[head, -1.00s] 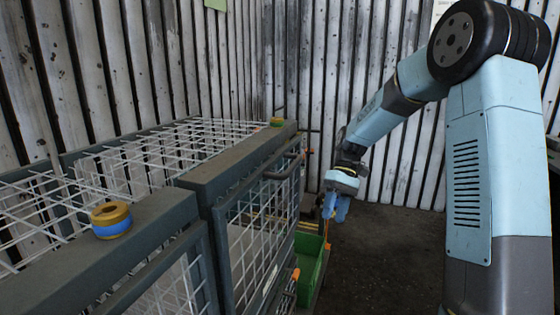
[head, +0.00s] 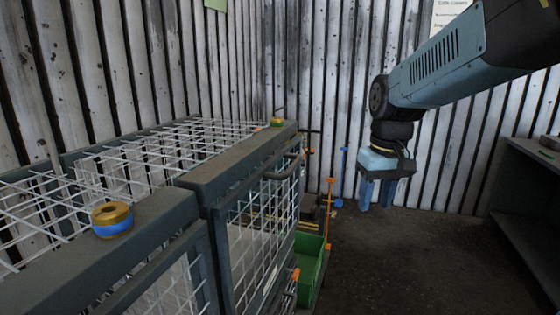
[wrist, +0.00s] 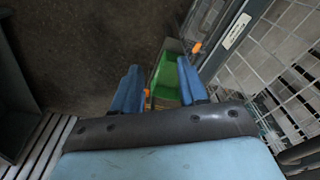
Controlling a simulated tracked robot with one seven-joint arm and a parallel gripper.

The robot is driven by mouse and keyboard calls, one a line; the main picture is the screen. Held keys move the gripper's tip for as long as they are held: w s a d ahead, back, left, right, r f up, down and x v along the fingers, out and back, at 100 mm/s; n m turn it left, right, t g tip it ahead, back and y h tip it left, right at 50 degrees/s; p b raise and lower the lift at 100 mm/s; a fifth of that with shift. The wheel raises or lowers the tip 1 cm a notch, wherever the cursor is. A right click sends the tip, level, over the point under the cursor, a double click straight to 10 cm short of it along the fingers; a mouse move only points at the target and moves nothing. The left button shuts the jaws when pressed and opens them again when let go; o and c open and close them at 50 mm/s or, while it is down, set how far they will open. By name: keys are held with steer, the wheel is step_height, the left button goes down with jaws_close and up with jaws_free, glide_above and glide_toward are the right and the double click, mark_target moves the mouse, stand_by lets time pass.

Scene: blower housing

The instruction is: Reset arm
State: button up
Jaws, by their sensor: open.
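My gripper (head: 376,194) hangs at the right of the head view, fingers pointing down, above the dark floor and clear of the cage. Its two blue fingers are apart with nothing between them. In the wrist view my gripper (wrist: 160,90) also shows open and empty. The green bin (wrist: 172,78) shows below and beyond the fingers there. My arm reaches in from the upper right of the head view.
A wire cage (head: 200,181) with a dark frame fills the left. A yellow-and-blue roll (head: 112,219) sits on its frame. The green bin (head: 310,262) stands at its right end. A dark shelf (head: 525,225) stands at far right. Open floor (head: 420,255) lies between.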

steer(key=s+d+r+m+t, duration=0.1)
steer(key=s+t, duration=0.1)
steer(key=s, duration=0.3)
steer(key=s+d+r+m+t, duration=0.1)
steer(key=s+d+t, duration=0.1)
steer(key=s, duration=0.4)
steer(key=shift+d+t, duration=0.25)
steer(key=shift+t, duration=0.05)
steer(key=shift+w, duration=0.1)
steer(key=shift+c, duration=0.2)
